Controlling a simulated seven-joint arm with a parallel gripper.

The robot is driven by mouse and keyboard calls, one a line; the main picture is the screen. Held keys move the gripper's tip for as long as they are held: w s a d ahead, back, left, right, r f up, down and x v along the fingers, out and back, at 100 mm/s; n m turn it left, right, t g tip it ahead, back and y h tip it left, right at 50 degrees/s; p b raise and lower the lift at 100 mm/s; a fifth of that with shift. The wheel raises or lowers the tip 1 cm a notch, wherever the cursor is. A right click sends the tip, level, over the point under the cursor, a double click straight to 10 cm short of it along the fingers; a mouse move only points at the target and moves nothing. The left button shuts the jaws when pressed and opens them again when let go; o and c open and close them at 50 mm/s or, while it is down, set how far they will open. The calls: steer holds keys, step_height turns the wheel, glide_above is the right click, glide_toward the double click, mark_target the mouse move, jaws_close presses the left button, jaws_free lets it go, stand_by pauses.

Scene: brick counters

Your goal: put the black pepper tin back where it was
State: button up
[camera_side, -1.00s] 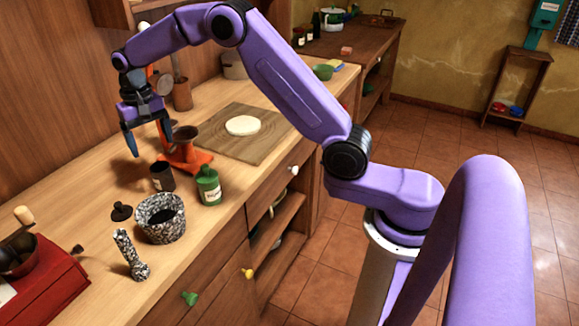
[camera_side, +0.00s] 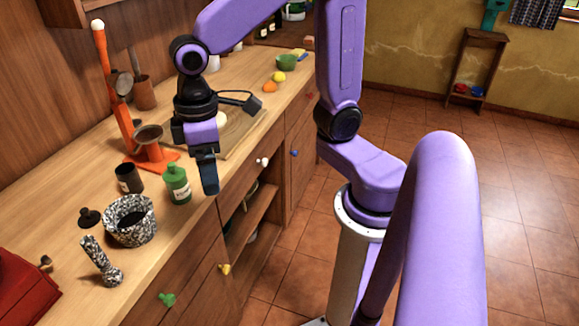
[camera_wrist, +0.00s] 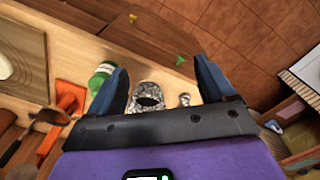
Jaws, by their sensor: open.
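A small dark tin (camera_side: 129,178), apparently the black pepper tin, stands upright on the wooden counter. It is between the orange stand and the speckled mortar, left of a green bottle (camera_side: 177,183). I cannot make it out in the wrist view. My gripper (camera_side: 208,175) is at the counter's front edge, right of the green bottle and apart from the tin. In the wrist view my gripper (camera_wrist: 161,78) has its fingers spread wide with nothing held between them. In the side view one finger hides the other.
The speckled mortar (camera_side: 130,224), its pestle (camera_side: 101,262) and a black knobbed lid (camera_side: 89,217) are nearer the camera. The orange stand (camera_side: 151,152) rises behind the tin. A board (camera_side: 240,125) lies partly behind my arm. The red grinder (camera_side: 20,285) is at the left.

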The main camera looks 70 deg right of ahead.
steer(key=s+d+f+n, duration=0.2)
steer(key=s+d+n, duration=0.3)
steer(key=s, duration=0.8)
steer(key=shift+d, duration=0.85)
